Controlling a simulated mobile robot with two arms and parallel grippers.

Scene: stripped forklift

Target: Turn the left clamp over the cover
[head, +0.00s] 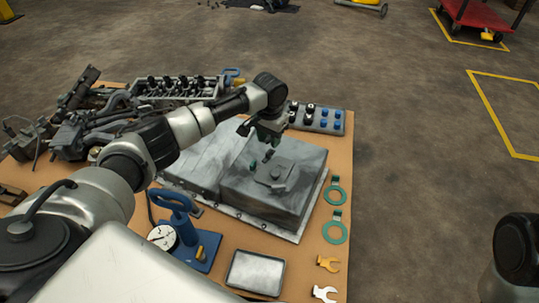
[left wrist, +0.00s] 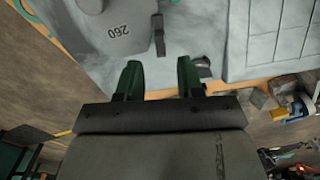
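The cover (head: 274,174) is a grey plate on top of the large grey metal housing (head: 305,165). In the left wrist view the cover (left wrist: 112,25) carries the number 260. A narrow dark bar, which looks like a clamp (left wrist: 158,32), stands along the cover's edge there. A small dark rounded part (left wrist: 202,66) lies near the right finger; I cannot tell what it is. My left gripper (head: 262,158) is above the housing beside the cover. Its green fingers (left wrist: 160,78) are apart with nothing visible between them. My right gripper is out of view.
A blue press with a dial (head: 178,225), a grey tray (head: 256,272), green rings (head: 335,233) and yellow and white forks (head: 326,263) lie around the housing. Behind are engine parts (head: 170,88) and a block with blue and black caps (head: 318,118).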

